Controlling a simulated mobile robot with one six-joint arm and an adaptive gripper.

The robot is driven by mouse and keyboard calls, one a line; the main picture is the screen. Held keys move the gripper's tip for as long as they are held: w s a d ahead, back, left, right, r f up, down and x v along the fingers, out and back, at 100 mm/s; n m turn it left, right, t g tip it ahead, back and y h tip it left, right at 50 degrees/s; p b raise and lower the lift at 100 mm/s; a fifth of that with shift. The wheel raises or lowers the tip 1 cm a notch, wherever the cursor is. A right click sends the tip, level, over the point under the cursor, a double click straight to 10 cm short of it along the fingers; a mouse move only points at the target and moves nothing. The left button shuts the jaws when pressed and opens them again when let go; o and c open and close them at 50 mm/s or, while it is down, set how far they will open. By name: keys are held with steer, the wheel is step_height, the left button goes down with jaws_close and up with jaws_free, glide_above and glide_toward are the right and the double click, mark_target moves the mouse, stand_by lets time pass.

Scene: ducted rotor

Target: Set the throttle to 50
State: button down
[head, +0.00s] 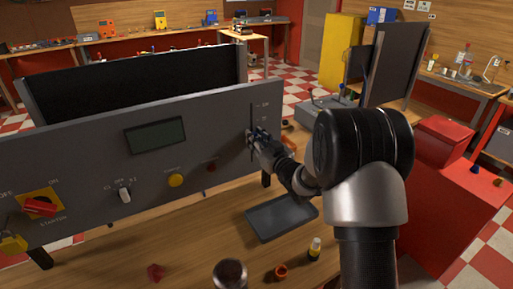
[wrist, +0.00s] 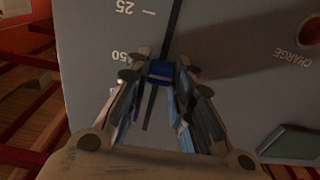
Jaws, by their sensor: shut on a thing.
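The grey control panel (head: 90,150) has a vertical throttle slot (wrist: 174,25) at its right end. A blue throttle knob (wrist: 160,72) sits in the slot, close to the upside-down 50 label (wrist: 120,57) in the wrist view. The 25 label (wrist: 135,9) is farther up in that view. My gripper (wrist: 158,72) is shut on the blue knob, with one finger on each side. In the head view my gripper (head: 251,136) is at the panel's right end and covers the knob. A finger hides the 50 tick, so exact alignment cannot be told.
The panel also holds a display (head: 155,135), a red rotary switch (head: 40,207), a toggle (head: 124,194), a yellow button (head: 176,180) and a red charge light (head: 211,165). A dark tray (head: 281,218) and a small yellow-capped bottle (head: 314,248) are on the bench below.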

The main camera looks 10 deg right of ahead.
steer(key=shift+f, duration=0.25)
steer(key=c, duration=1.4)
jaws_free()
steer(key=v, duration=1.2)
steer(key=shift+r, duration=0.2)
